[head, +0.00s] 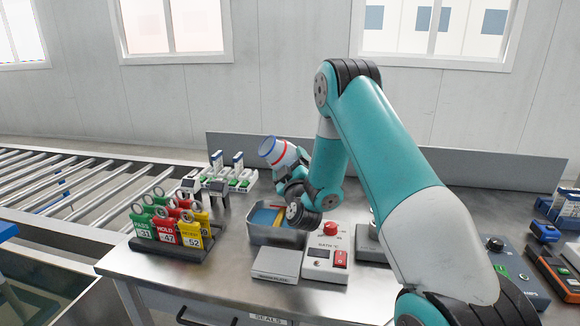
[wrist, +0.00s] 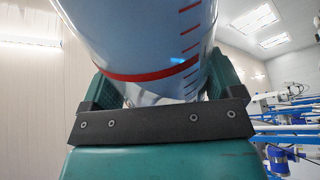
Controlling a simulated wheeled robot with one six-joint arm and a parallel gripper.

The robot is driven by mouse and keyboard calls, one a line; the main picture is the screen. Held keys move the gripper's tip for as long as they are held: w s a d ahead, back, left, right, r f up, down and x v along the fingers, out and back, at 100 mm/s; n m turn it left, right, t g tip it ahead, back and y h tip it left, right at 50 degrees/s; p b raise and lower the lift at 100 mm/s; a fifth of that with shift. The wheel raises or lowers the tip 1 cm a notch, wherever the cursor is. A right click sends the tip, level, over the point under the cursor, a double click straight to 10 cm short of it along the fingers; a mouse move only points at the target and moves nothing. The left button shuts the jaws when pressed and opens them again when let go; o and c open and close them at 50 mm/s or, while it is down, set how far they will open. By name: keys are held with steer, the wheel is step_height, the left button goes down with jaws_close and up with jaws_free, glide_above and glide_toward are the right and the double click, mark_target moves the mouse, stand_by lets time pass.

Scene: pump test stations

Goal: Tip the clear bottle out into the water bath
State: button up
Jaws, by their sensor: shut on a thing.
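The clear bottle (head: 283,154) is in my gripper (head: 296,172), held tilted above the water bath, with its blue-rimmed end up and to the left. In the wrist view the bottle (wrist: 140,40) fills the space between the fingers, showing a red band and red graduation marks. My gripper (wrist: 150,95) is shut on it. The water bath (head: 262,236) is a grey metal tub with blue water on the bench, below the bottle. My arm hides part of the bath's right side. I cannot tell whether liquid is leaving the bottle.
A control box (head: 328,258) with a red knob and red switch stands right of the bath, and a grey lid (head: 277,263) lies in front. A rack of coloured tags (head: 172,238) stands left. White-and-blue parts (head: 228,175) stand behind. A roller conveyor (head: 75,190) runs at left.

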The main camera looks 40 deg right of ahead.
steer(key=shift+s+d+f+n+t+y+b, duration=0.15)
steer(key=shift+f+n+b, duration=0.3)
steer(key=shift+b, duration=0.75)
steer(key=shift+w+d+f+n+t+y+b, duration=0.1)
steer(key=shift+f+n+t+b, duration=0.1)
steer(key=shift+n+b, duration=0.7)
steer(key=shift+s+d+f+n+t+y+b, duration=0.15)
steer(key=shift+f+n+b, duration=0.1)
steer(key=shift+b, duration=1.2)
